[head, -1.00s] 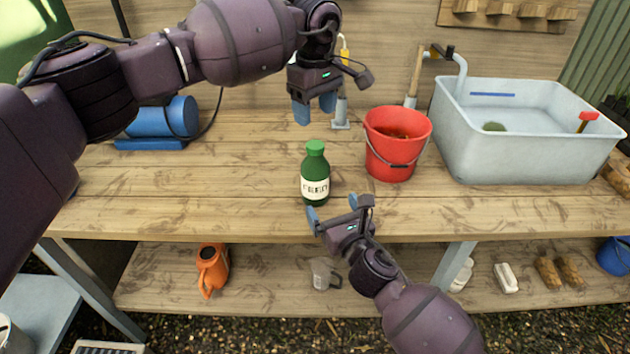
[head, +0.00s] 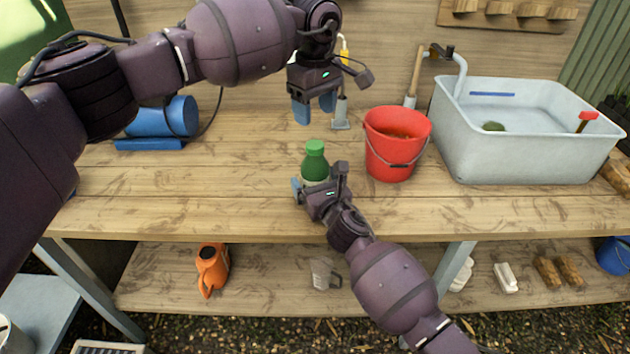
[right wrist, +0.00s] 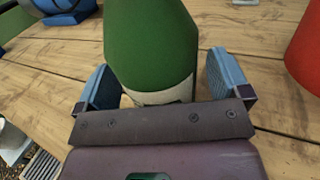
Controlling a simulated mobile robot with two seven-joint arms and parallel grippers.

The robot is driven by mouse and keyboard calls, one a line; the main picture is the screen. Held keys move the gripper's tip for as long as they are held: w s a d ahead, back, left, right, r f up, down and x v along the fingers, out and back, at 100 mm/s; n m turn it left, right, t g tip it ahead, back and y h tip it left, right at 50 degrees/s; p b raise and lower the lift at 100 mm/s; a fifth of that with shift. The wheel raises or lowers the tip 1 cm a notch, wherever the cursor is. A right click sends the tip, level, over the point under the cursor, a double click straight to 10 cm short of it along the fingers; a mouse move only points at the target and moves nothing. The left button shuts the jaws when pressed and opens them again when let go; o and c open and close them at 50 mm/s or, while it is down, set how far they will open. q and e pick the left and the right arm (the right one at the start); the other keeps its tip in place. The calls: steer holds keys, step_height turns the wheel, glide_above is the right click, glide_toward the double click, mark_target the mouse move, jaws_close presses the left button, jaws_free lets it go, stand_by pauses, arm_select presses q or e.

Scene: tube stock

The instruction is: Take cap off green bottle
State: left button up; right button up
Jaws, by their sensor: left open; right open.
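The green bottle (head: 313,172) stands upright on the wooden table, with its green cap (head: 315,148) on top. My right gripper (head: 318,184) is open at the bottle's front, its fingers on either side of the body. In the right wrist view the green bottle (right wrist: 152,45) stands between the two blue fingertips, with a gap showing on the right side; the cap is out of that view. The gripper hides most of the bottle's label and lower part. My left gripper (head: 314,108) is open and empty, above and behind the cap, pointing down.
A red bucket (head: 397,165) stands close to the right of the bottle. A pale sink tub (head: 520,160) is at the far right, and a blue cylinder (head: 165,117) at the back left. The table (head: 200,185) is clear left of the bottle.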

mark_target(315, 144)
jaws_close()
arm_select(q)
steer(key=m, duration=1.3)
steer(key=shift+f, duration=0.1)
steer(key=shift+m, duration=0.3)
steer(key=shift+f, duration=3.95)
